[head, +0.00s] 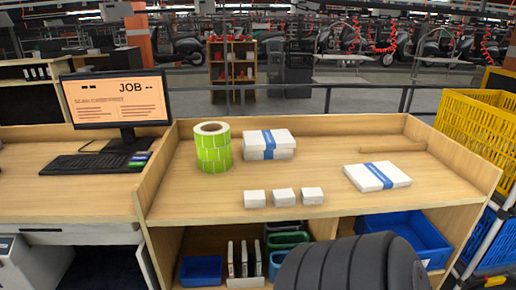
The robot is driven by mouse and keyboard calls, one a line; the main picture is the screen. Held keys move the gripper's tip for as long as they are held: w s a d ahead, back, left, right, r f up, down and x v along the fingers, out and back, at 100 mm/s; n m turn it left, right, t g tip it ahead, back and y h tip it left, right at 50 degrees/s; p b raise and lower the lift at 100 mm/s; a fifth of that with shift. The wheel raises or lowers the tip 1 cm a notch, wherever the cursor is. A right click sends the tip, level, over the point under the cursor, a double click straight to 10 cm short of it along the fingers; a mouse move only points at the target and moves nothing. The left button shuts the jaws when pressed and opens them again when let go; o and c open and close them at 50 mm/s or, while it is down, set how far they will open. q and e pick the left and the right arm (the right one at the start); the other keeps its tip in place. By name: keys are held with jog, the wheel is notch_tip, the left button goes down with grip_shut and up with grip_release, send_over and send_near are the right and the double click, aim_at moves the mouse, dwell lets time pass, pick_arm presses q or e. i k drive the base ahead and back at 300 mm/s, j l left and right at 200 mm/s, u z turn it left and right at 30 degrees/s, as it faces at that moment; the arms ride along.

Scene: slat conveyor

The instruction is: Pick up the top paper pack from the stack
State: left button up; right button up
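A stack of white paper packs with blue bands (256,153) stands on the wooden workbench, right of a green-and-white roll. The top paper pack (281,136) lies flat on the stack, its blue band facing up and running down the front. Another white paper pack with a blue band (394,173) lies flat by itself on the right part of the bench. Neither of my grippers shows in the head view, so their states cannot be seen.
A green roll (214,154) stands close to the stack's left. Three small white boxes (284,197) line the front edge. Raised wooden sides bound the bench (330,160). A monitor (116,102) stands left, yellow crate (480,130) right. The bench between stack and single pack is clear.

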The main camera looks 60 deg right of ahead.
aim_at(278, 139)
jog(key=z, duration=2.1)
